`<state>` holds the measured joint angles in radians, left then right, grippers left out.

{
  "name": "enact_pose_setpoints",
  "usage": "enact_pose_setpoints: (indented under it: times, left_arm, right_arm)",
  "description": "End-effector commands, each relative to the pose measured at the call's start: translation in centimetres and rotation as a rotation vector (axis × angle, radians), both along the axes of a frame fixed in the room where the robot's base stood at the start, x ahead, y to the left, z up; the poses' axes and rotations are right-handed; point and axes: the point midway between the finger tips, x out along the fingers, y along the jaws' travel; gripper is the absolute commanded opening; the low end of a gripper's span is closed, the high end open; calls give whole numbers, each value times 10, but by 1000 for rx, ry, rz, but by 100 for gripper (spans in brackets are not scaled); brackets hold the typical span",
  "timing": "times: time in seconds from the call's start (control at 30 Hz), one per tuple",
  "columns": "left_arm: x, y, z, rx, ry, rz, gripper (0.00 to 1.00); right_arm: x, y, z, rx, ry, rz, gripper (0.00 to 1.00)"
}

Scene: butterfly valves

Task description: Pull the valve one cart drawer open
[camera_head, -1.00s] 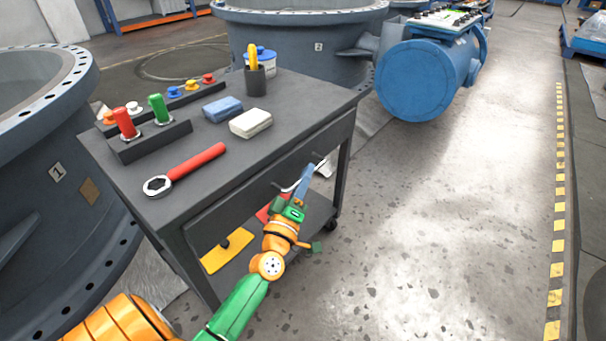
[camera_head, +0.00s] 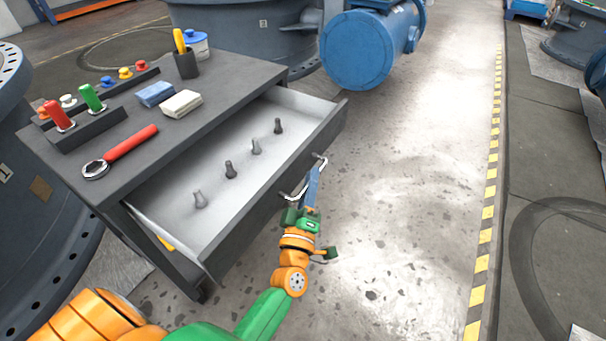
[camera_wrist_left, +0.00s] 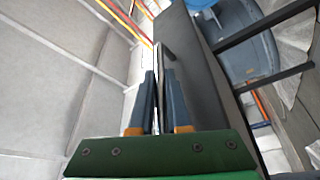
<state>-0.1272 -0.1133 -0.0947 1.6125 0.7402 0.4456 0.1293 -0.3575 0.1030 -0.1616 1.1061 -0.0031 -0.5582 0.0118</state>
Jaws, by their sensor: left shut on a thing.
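The drawer (camera_head: 225,172) of the dark grey cart (camera_head: 60,150) is pulled well out, and its pale inside shows. Several small grey and dark bolt-like pieces (camera_head: 230,170) stand in a row in it. A silver bar handle (camera_head: 320,162) is on the drawer front. My left gripper (camera_head: 309,190) is at this handle, shut on it. In the left wrist view the two fingers (camera_wrist_left: 165,95) close around the handle (camera_wrist_left: 167,60), with the dark drawer front beside them. My right gripper does not show.
On the cart top lie a red-handled wrench (camera_head: 125,148), a blue block (camera_head: 155,94), a white block (camera_head: 181,103), a pen cup (camera_head: 186,64) and racks with coloured plugs (camera_head: 92,100). The floor to the right (camera_head: 410,200) is clear.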

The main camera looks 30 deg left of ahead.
Motion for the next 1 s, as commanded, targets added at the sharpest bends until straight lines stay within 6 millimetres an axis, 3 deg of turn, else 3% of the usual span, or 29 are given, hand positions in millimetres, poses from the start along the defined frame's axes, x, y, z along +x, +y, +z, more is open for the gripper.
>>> enact_pose_setpoints:
  times: [0.63, 0.67, 0.77, 1.0]
  left_arm:
    - [-1, -9, 1, 0, -2, 1, 0]
    - [-1, -9, 1, 0, -2, 1, 18]
    - [-1, -9, 1, 0, -2, 1, 45]
    - [-1, -9, 0, 0, -1, 0, 45]
  right_arm:
    - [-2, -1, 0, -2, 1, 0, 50]
    - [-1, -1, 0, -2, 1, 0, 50]
    - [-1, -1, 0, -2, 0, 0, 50]
    - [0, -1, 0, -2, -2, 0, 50]
